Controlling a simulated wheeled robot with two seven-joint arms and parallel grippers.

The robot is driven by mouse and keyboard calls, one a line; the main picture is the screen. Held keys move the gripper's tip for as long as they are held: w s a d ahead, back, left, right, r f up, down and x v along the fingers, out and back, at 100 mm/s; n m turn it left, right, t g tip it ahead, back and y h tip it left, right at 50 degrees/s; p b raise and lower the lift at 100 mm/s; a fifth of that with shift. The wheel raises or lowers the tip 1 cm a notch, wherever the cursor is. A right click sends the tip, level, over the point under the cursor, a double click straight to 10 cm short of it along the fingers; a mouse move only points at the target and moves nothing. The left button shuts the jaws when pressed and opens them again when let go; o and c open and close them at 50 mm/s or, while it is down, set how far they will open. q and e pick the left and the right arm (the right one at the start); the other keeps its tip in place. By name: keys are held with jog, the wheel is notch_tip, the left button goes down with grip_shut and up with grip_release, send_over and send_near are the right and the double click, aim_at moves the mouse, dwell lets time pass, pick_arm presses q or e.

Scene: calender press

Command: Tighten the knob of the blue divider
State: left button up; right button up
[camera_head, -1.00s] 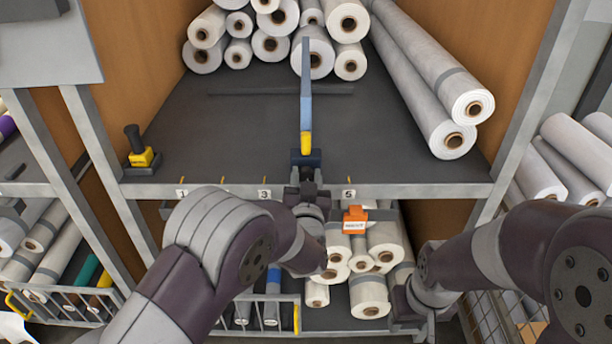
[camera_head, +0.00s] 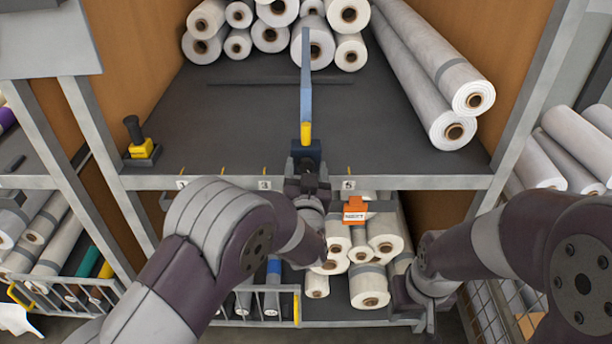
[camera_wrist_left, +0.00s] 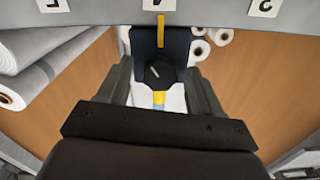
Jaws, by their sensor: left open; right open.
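The blue divider (camera_head: 306,90) stands upright on the dark shelf, running back from the front edge, with a yellow part (camera_head: 306,132) at its near end and a dark blue base (camera_head: 306,150) below it. My left gripper (camera_head: 307,178) is at the shelf's front edge, just before that base. In the left wrist view, the dark knob (camera_wrist_left: 158,73) lies between the two open fingers of my left gripper (camera_wrist_left: 160,88), in front of the dark blue base (camera_wrist_left: 176,45). Contact with the knob cannot be told. My right gripper (camera_head: 418,308) is low at the right, its fingers hard to see.
White rolls (camera_head: 270,35) lie at the back of the shelf and long rolls (camera_head: 430,80) at the right. A yellow and black clamp (camera_head: 143,148) sits at the left front corner. An orange tag (camera_head: 355,210) hangs below the edge. The middle shelf is largely clear.

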pick_arm(q)
jog(key=s, duration=1.2)
jog(key=shift+s, duration=0.25)
